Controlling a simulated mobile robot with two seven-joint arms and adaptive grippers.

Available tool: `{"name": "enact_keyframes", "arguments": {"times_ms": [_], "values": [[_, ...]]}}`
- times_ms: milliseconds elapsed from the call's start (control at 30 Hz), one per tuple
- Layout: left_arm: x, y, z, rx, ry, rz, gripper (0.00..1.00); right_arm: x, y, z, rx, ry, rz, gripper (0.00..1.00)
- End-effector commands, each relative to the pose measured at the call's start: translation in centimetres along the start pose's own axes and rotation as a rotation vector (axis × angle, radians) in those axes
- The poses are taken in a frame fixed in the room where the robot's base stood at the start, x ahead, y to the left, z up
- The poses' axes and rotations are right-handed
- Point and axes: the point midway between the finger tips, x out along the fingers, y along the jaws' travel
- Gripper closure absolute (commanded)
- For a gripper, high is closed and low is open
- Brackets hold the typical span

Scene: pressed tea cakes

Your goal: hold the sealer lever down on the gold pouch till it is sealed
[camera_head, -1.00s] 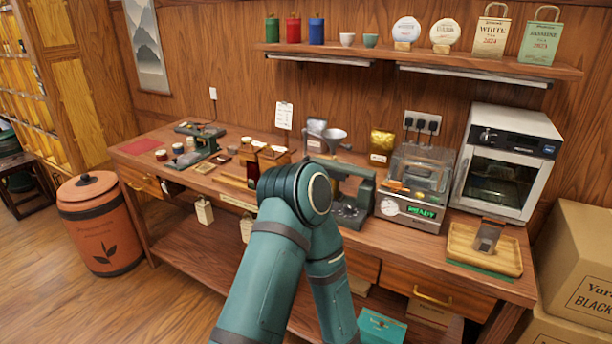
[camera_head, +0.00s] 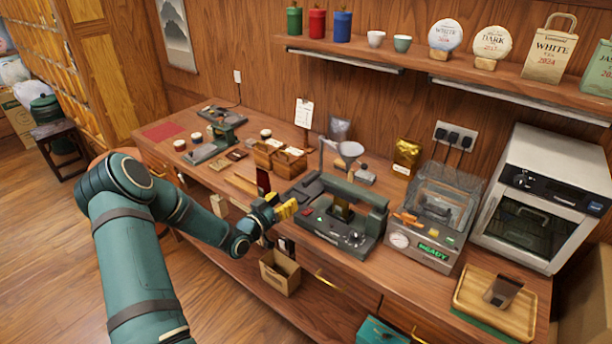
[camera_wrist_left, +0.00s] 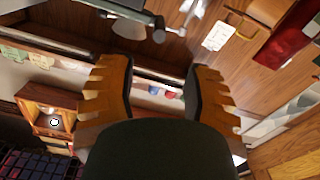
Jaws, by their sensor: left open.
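The dark green machine (camera_head: 365,222) on the bench, with a long arm, red and green buttons and a dial, looks like the sealer. A small gold-brown piece (camera_head: 342,211) shows under its arm; I cannot tell whether it is a pouch. A gold pouch (camera_head: 407,154) stands upright at the back of the bench, near the wall. My left gripper (camera_head: 287,208) has yellow fingers and is just left of the machine, apart from the pouch. In the left wrist view, its fingers (camera_wrist_left: 160,92) are wide apart with nothing between them. My right gripper is out of view.
A clear-lidded appliance with a READY display (camera_head: 433,252) stands right of the machine, then an oven (camera_head: 525,215) and a wooden tray (camera_head: 470,292). Wooden boxes (camera_head: 264,155) stand behind my gripper. An open carton (camera_head: 281,272) is below the bench edge.

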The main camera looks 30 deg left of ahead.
Motion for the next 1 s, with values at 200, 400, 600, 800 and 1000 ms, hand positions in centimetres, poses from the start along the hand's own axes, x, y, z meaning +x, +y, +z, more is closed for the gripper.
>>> {"name": "enact_keyframes", "arguments": {"times_ms": [200, 400, 600, 800, 1000], "values": [[3.9, 0.1, 0.1, -0.001, 0.0, 0.002, 0.5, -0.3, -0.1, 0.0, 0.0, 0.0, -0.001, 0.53], [7.9, 0.2, 0.1, -0.002, -0.001, 0.002, 0.5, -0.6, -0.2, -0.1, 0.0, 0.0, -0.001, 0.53], [11.0, 0.2, 0.1, -0.001, -0.002, 0.001, 0.5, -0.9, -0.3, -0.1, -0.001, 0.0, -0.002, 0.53], [12.6, 0.1, 0.1, -0.001, -0.003, 0.0, 0.5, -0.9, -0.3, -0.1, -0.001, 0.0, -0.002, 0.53], [12.9, 0.1, 0.1, -0.001, -0.004, 0.0, 0.5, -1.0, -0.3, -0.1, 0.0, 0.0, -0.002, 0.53]]}}
